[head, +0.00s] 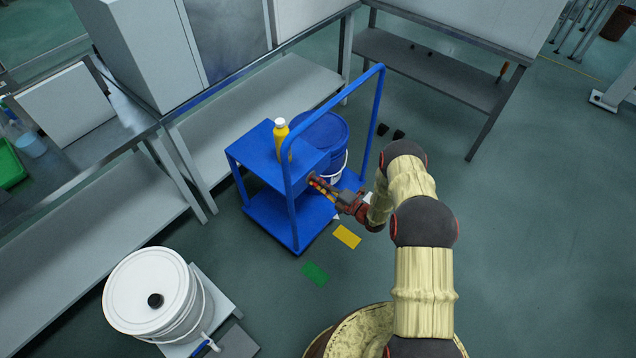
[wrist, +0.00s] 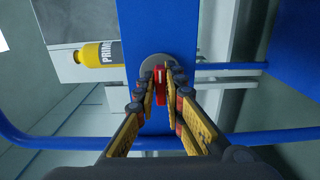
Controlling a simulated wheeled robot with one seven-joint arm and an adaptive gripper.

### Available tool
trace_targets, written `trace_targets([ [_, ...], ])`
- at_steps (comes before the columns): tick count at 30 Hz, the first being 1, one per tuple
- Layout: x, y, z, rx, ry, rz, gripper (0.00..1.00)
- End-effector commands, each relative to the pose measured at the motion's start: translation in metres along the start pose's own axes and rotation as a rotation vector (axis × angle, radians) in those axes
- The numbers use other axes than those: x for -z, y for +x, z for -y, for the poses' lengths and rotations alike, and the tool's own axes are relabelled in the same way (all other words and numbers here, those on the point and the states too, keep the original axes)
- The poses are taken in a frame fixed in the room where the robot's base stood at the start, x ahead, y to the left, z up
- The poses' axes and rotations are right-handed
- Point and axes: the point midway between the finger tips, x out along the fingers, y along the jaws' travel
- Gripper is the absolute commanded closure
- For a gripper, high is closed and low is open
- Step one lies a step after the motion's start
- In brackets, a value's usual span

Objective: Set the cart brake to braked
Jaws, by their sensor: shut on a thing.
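The blue cart (head: 268,190) stands in the middle of the head view, with a tall blue push handle frame. My gripper (head: 318,186) reaches to the cart's upper box from the right. In the wrist view, my gripper (wrist: 161,90) is shut on a small red lever (wrist: 160,80). The lever sits in front of a round grey disc (wrist: 157,65) on the cart's blue face (wrist: 158,25). The fingers hide part of the lever. In the head view the fingers cover the lever. I cannot tell which setting the lever marks.
A yellow bottle (head: 281,140) stands on the cart's top, and a blue bucket (head: 322,128) stands behind. Yellow (head: 347,237) and green (head: 315,273) patches mark the floor. A white drum (head: 150,290) is at lower left. Floor to the right is clear.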

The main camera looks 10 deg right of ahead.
Motion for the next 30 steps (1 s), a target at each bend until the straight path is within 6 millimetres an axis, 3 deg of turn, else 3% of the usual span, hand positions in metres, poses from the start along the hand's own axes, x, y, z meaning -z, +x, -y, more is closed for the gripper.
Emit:
trace_targets([
  [14, 0.001, -0.0014, 0.0042, 0.006, -0.122, 0.001, 1.0],
  [30, 0.0008, -0.0017, 0.0049, 0.007, -0.608, 0.0, 1.0],
])
